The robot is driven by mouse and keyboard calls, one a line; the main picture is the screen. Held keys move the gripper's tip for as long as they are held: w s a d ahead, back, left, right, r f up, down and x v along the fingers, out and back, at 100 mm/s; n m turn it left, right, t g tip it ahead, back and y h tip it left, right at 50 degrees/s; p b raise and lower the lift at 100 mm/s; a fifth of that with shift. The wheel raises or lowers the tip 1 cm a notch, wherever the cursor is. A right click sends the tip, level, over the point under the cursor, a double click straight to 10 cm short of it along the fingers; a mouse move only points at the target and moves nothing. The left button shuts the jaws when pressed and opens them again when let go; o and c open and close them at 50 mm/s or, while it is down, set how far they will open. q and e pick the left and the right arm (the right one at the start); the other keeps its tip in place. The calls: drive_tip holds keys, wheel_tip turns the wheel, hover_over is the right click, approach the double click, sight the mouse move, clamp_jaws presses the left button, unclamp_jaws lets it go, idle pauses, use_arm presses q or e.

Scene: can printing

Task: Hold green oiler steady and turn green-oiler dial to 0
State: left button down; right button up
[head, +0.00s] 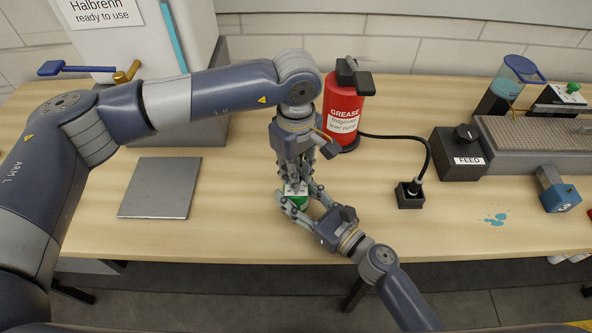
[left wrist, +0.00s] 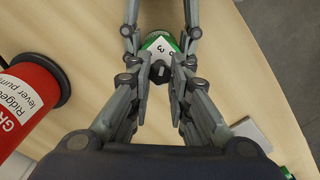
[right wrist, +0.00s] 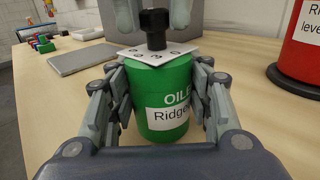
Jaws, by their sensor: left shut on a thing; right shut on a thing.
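The green oiler (right wrist: 165,95) stands upright on the table, with a white label on its side. On its top is a white dial plate (right wrist: 150,54) with a black knob (right wrist: 154,27). My right gripper (right wrist: 162,105) is shut around the oiler's body from the side. My left gripper (left wrist: 160,72) comes from above and is shut on the black knob, which also shows in the left wrist view (left wrist: 159,71). A digit 3 shows on the plate in the left wrist view. In the head view both grippers cover most of the oiler (head: 298,200).
A red grease can (head: 343,108) stands just behind, its cable running to a black socket block (head: 410,195). A grey plate (head: 160,188) lies to the left.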

use_arm(q)
drive_tip(key=n, duration=0.5)
drive_tip(key=shift+n, duration=0.4)
drive_tip(key=n, duration=0.5)
idle(0.4)
drive_tip(key=c, duration=1.4)
unclamp_jaws()
drive_tip(key=shift+c, duration=0.2)
drive_tip(key=shift+r, duration=0.1)
wheel_tip(320, 180, up, 12)
